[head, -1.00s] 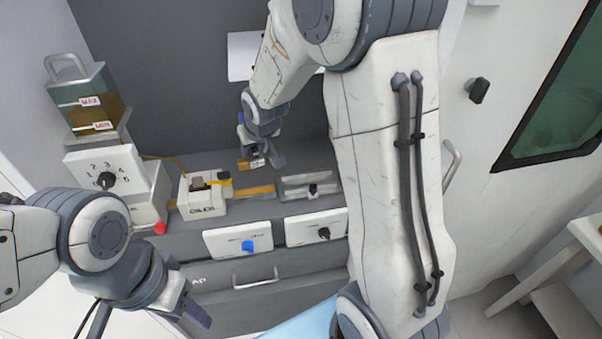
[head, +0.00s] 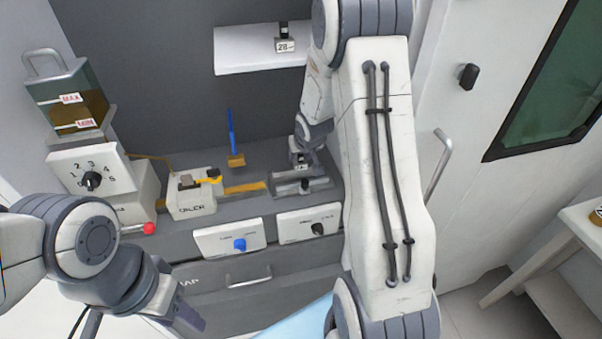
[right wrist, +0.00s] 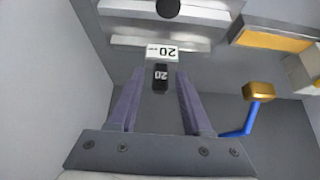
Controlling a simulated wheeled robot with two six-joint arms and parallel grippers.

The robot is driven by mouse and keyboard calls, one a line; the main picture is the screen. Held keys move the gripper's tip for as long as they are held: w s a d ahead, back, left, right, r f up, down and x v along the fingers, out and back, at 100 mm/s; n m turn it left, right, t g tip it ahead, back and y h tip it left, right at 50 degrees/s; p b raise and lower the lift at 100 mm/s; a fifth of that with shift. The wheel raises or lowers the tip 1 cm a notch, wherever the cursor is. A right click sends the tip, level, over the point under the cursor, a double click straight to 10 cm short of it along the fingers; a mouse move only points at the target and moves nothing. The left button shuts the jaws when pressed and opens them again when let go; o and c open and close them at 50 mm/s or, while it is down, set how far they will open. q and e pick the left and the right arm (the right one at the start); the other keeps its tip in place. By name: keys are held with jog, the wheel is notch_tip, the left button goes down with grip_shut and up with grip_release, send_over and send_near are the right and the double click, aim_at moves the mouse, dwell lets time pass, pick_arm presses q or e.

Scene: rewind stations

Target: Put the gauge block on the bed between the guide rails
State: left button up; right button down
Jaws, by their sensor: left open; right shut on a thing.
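My right gripper (head: 300,166) is shut on the gauge block, which is black with a white face reading 20 (right wrist: 160,73), seen between the fingertips in the right wrist view. In the head view the gripper is just above the back edge of the bed with two pale guide rails (head: 320,184). In the right wrist view the guide rails (right wrist: 150,42) lie just beyond the block. I cannot tell whether the block touches the bed. My left gripper (head: 192,318) is open and empty at the lower left, away from the bench.
A white shelf (head: 245,55) behind holds another block marked 28 (head: 284,46). Two knob panels (head: 228,238) front the bench. A dial box (head: 90,170) stands left.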

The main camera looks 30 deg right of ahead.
aim_at(301, 164)
jog(key=shift+f+b, duration=1.05)
jog(key=shift+f, duration=0.85)
jog(key=shift+f, duration=0.1)
jog(key=shift+f, duration=0.2)
jog(key=shift+c, duration=1.7)
grip_release()
jog(key=shift+r, duration=0.1)
jog(key=shift+r, duration=0.1)
